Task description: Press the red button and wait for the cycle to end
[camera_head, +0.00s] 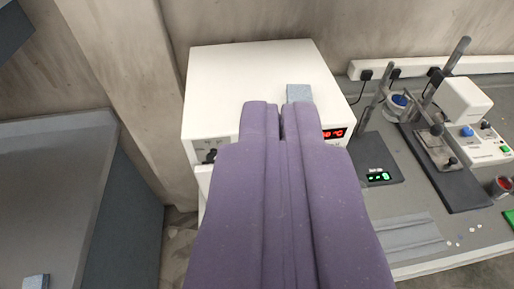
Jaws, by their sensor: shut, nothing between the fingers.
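My gripper (279,108) is purple and shut, with nothing in it. Its fingertips appear over the front part of a white box-shaped machine (225,75); I cannot tell whether they touch it. The machine has a red digital display (335,133) ending in °C, partly hidden by my gripper, and a dark knob (210,156) at its left. No red button is clearly seen. A small red-topped round thing (503,184) shows at the right edge; I cannot tell what it is. Much of the machine's front is hidden behind my gripper.
A grey block (299,93) sits on the machine. Right, on a grey bench, stand a scale with a green display (378,177), a device with blue knob and green button (468,108), and a rod stand (446,70). A grey cabinet (60,190) stands left, beside a concrete pillar.

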